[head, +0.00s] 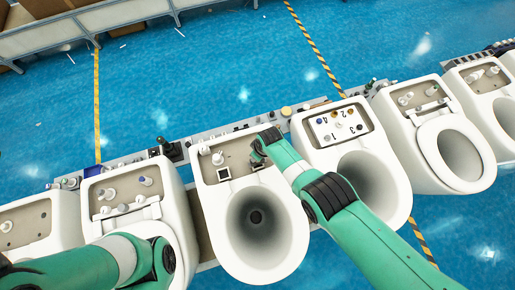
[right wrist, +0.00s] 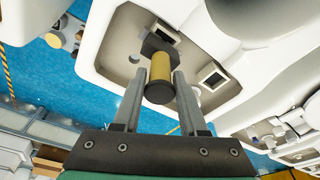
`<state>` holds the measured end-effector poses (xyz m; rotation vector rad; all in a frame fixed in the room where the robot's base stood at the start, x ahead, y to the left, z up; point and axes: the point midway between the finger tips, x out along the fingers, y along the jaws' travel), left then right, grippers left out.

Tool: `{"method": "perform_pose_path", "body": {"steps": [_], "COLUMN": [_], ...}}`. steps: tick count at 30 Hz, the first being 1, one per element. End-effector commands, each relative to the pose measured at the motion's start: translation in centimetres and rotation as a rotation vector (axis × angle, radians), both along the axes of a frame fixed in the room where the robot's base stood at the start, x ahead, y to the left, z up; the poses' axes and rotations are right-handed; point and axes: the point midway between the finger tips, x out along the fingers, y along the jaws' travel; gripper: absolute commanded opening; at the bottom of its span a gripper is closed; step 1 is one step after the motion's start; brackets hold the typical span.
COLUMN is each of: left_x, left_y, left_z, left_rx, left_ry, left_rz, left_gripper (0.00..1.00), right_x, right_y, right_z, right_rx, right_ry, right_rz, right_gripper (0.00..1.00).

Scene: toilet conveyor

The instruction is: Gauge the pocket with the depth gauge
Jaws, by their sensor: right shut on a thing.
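The depth gauge (right wrist: 161,75), a gold cylinder with a dark end and a dark block behind it, is between the fingers of my right gripper (right wrist: 156,88). That gripper is shut on it. In the head view my right gripper (head: 259,155) is over the back deck of the middle toilet (head: 211,174). Two square pockets are in that deck: the left pocket (head: 223,174) is clear, and the right pocket (head: 257,165) is just below the gripper. In the right wrist view one pocket (right wrist: 213,78) shows beside the gauge. Whether the gauge tip is in a pocket is hidden. My left gripper is not visible.
Toilets stand in a row on both sides. The one at right has a numbered panel (head: 338,124) with small parts. White fittings (head: 217,158) stand on the middle toilet's deck, left of my right gripper. A rail with small parts (head: 172,150) runs behind.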

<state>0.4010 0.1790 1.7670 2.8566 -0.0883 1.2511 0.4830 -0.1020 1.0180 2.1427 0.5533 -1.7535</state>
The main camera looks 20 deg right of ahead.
Motion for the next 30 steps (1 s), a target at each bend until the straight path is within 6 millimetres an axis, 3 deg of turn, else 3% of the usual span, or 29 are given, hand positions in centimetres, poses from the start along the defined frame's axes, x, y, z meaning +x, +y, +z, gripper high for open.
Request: {"method": "perform_pose_path", "body": {"steps": [21, 30], "left_x": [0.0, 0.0], "left_y": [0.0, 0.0], "left_z": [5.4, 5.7], "left_rx": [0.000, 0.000], "left_ry": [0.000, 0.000], "left_rz": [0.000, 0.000], "left_gripper": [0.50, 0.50], "right_x": [0.1, 0.1], "right_y": [0.0, 0.0], "right_z": [5.6, 5.8], "right_rx": [0.001, 0.001], "right_ry": [-0.003, -0.003], "right_rz": [0.000, 0.000], "right_gripper": [0.00, 0.00]}}
